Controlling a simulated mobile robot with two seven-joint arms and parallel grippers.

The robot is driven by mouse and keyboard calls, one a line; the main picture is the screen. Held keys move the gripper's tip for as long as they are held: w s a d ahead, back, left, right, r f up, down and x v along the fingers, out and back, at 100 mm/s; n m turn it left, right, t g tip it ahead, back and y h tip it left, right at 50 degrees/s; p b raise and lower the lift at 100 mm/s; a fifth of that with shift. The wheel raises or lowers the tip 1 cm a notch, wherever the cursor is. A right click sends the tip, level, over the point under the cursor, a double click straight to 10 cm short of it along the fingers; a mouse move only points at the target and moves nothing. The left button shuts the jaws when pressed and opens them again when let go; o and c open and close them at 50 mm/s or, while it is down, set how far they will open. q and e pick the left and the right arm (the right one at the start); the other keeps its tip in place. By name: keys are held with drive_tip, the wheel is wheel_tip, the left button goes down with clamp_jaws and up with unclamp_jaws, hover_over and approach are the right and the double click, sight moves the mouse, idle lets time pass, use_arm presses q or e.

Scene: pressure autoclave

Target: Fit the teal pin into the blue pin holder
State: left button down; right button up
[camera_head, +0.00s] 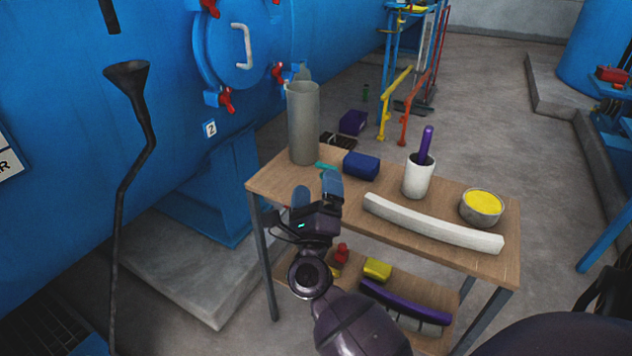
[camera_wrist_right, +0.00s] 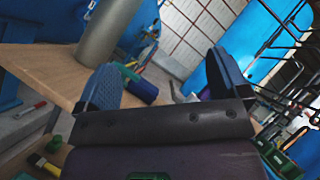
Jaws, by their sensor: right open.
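The teal pin (camera_head: 326,167) lies on the wooden table top, partly hidden behind my right gripper. A bit of it shows in the wrist view (camera_wrist_right: 130,64) near the left finger. The blue pin holder (camera_head: 361,166) is a small dark blue block just right of the pin, apart from it. In the wrist view the holder (camera_wrist_right: 146,91) appears between the fingers, farther off. My right gripper (camera_head: 316,184) is open with blue finger pads, at the table's near left edge, just short of the pin. It looks empty. My left gripper is not in view.
A tall grey cylinder (camera_head: 304,125) stands behind the pin. A white cup (camera_head: 418,177) with a purple rod, a yellow-filled bowl (camera_head: 482,206) and a long white curved bar (camera_head: 432,224) occupy the table's right side. The blue autoclave (camera_head: 150,60) is at left. A lower shelf holds several items.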

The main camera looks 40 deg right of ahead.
drive_tip(key=w+d+f+m+g+b, duration=0.1)
drive_tip(key=w+d+f+m+g, duration=0.1)
drive_tip(key=m, duration=0.3)
drive_tip(key=w+d+f+m+g+b, duration=0.2)
drive_tip(key=w+f+m+g, duration=0.1)
drive_tip(key=m+g, duration=0.2)
drive_tip(key=w+d+f+m+g+b, duration=0.1)
drive_tip(key=w+d+f+m+g, duration=0.1)
drive_tip(key=m, duration=0.3)
drive_tip(key=shift+w+d+f+m+g+h+b, duration=0.15)
drive_tip(key=shift+w+d+m+g+h+b, duration=0.25)
drive_tip(key=shift+g, duration=0.5)
drive_tip(key=shift+w+d+f, duration=0.1)
drive_tip(key=shift+w+d, duration=0.15)
drive_tip(key=shift+d, duration=0.2)
drive_tip(key=b+x, duration=0.1)
drive_tip(key=x, duration=0.2)
drive_tip(key=shift+w+f, duration=0.1)
drive_tip(key=shift+w, duration=0.05)
drive_tip(key=shift+w+d, duration=0.2)
drive_tip(key=shift+d, duration=0.3)
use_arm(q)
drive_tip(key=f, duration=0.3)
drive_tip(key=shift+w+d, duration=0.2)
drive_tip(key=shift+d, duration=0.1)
use_arm(e)
drive_tip(key=shift+c, duration=0.2)
